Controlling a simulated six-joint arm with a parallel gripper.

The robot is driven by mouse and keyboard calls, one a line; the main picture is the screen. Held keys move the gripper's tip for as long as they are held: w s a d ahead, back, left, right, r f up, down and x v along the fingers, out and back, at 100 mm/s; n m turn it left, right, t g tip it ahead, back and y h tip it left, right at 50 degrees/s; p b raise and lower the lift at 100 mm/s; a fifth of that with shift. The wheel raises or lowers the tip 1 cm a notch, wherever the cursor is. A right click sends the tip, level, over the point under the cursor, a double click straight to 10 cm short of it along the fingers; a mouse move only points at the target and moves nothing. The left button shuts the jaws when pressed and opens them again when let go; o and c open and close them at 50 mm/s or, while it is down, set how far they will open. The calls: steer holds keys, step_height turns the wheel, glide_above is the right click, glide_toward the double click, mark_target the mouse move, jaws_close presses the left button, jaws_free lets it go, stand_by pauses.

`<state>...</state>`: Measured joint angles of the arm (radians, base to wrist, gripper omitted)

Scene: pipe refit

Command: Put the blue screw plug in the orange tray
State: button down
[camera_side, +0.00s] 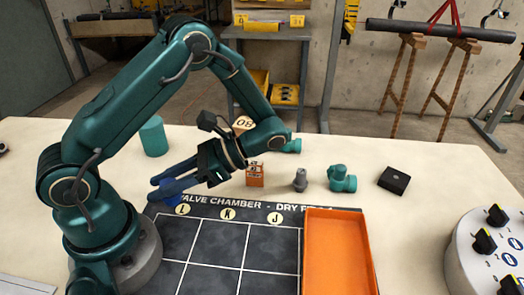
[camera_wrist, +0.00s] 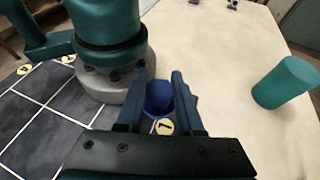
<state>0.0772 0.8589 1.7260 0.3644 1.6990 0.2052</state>
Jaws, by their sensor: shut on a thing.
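The blue screw plug (camera_wrist: 159,97) is held between the two fingers of my gripper (camera_wrist: 163,92) in the wrist view. In the side view my gripper (camera_side: 160,188) reaches left and slightly down, near my base. There the plug (camera_side: 171,190) shows as a dark blue shape by the fingertips, partly hidden by them. It is near the back left corner of the dark mat, by the label L; I cannot tell whether it touches the surface. The orange tray (camera_side: 338,214) lies at the right of the mat, well to the right of my gripper, and looks empty.
The dark gridded mat (camera_side: 205,240) lies left of the tray. A green cylinder (camera_side: 152,137) stands behind my gripper. An orange block (camera_side: 255,174), a grey fitting (camera_side: 300,180), a green elbow (camera_side: 342,178) and a black box (camera_side: 393,180) stand behind the mat. A knobbed panel (camera_side: 470,255) is at right.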

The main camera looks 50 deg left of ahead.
steer(key=d+n+h, duration=0.2)
steer(key=d, duration=0.1)
steer(key=d+n+h, duration=0.2)
steer(key=d+h, duration=0.1)
steer(key=d+n+g+h, duration=0.1)
steer(key=d+n+h, duration=0.2)
steer(key=shift+w, duration=0.3)
steer(key=w+d+r+n+t+h, duration=0.3)
steer(key=w+d+n+t+h, duration=0.25)
steer(key=w+n, duration=0.2)
steer(key=w+d+r+n+t+h, duration=0.4)
steer(key=w+d+n+h, duration=0.15)
steer(key=w, duration=0.35)
glide_above(339, 294)
step_height(339, 294, down, 7)
steer(key=shift+a+r, duration=0.1)
steer(key=shift+f, duration=2.15)
